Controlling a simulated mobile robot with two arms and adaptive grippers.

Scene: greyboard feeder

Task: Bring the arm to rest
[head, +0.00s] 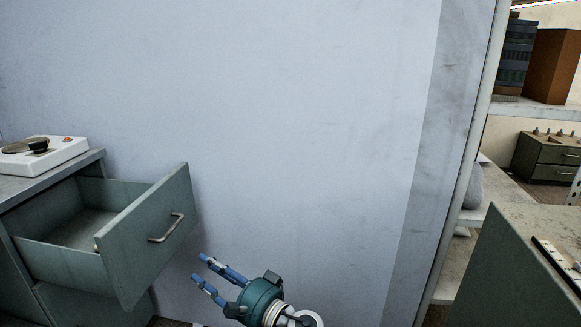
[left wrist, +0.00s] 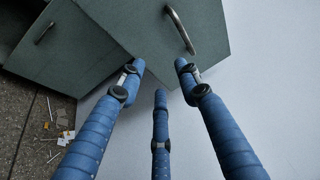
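My left gripper (head: 201,267) is at the bottom middle of the head view, with blue fingers on a teal body. Its fingers are spread apart with nothing between them, as the left wrist view also shows (left wrist: 160,75). It is to the right of and below the handle of an open grey-green drawer (head: 140,240). In the left wrist view the drawer's metal handle (left wrist: 182,30) is beyond the fingertips, and I see no finger around it. My right gripper is not in view.
The drawer sticks out from a cabinet (head: 52,180) at the left, with a white device (head: 48,158) on top. A pale wall (head: 290,110) fills the middle. A grey-green cabinet (head: 515,270) stands at the right. Small litter (left wrist: 60,130) lies on the floor.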

